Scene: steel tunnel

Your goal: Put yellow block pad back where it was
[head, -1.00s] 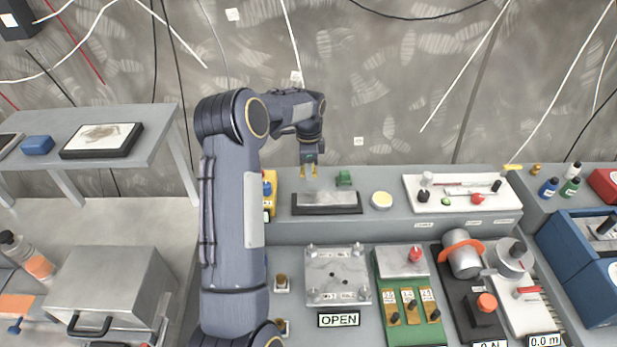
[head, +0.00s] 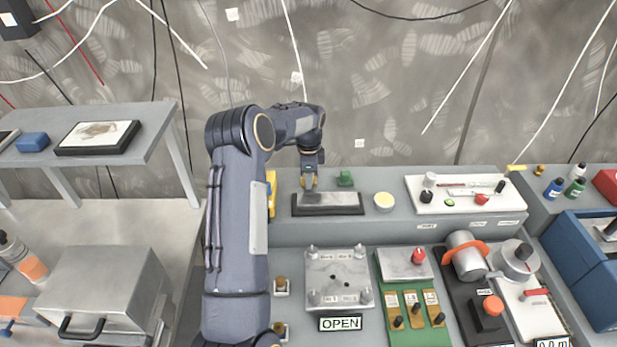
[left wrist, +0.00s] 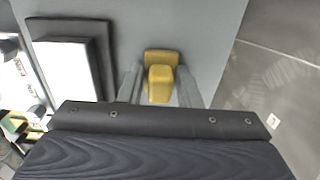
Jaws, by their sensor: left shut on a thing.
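The yellow block pad (left wrist: 162,78) shows in the left wrist view as a wide base with a narrower grip, between the grey fingers. My left gripper (head: 309,184) is shut on it, low over the raised back shelf in the head view. It is just behind the left part of a dark-framed tray (head: 328,210) with a grey top. The tray also shows in the left wrist view (left wrist: 103,50), apart from the block. In the head view the fingers mostly hide the block. I cannot tell whether its underside touches the shelf. My right gripper is out of view.
A green block (head: 345,179) and a round pale-yellow dish (head: 384,202) stand close to the right of the gripper. A yellow device (head: 271,192) is at the left, partly behind my arm. A white tool board (head: 465,193) lies further right.

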